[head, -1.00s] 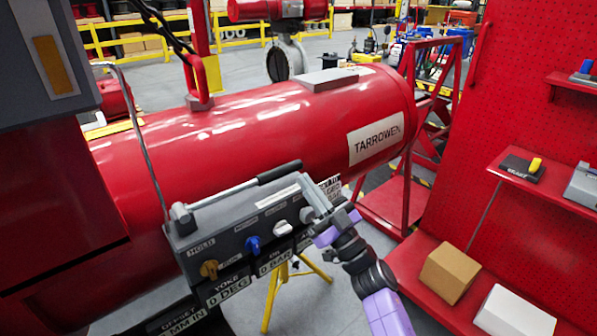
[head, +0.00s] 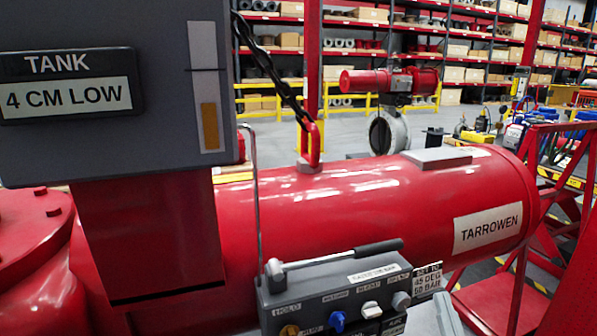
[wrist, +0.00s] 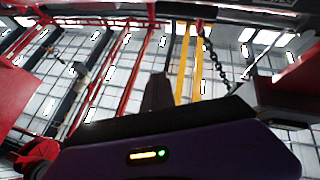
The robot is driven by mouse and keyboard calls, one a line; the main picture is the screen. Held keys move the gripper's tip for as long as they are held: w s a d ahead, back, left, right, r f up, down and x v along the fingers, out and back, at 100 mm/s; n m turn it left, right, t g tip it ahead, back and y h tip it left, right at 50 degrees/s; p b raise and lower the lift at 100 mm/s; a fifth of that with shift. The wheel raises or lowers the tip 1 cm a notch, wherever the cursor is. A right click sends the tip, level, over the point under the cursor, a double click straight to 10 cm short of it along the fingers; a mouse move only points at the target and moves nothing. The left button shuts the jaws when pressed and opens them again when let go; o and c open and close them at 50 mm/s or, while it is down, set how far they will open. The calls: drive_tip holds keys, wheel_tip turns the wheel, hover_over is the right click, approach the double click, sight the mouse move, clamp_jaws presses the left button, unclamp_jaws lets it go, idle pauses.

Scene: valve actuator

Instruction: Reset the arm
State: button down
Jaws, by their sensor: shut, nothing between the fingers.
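My gripper (wrist: 156,80) shows in the wrist view as a dark upright finger shape above my purple wrist housing, pointing up at the ceiling. It is shut and holds nothing. In the head view, a grey piece at the bottom edge, right of the control box, may be part of my arm; I cannot tell.
A red cylinder labelled TARROWEN (head: 380,205) lies behind the box. A grey panel (head: 110,100) at upper left reads TANK 4 CM LOW. A chain (head: 268,70) hangs to a red shackle (head: 310,145). A red frame (head: 540,250) stands at right. A card beside the box reads 45 DEG, 50 BAR.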

drive_tip(key=s+a+f+m+g, duration=0.1)
drive_tip(key=s+a+f+g, duration=0.1)
drive_tip(key=s, duration=1.1)
drive_tip(key=s+a+f+g+h, duration=0.1)
drive_tip(key=s+f+g, duration=0.3)
drive_tip(key=s, duration=0.9)
drive_tip(key=s+a+f+m+g, duration=0.1)
drive_tip(key=s+a+f+g, duration=0.2)
drive_tip(key=s, duration=1)
drive_tip(key=shift+s+a+f+m+g+h, duration=0.25)
drive_tip(key=shift+f+g+h, duration=0.2)
drive_tip(key=shift+f, duration=0.35)
drive_tip(key=shift+f, duration=0.1)
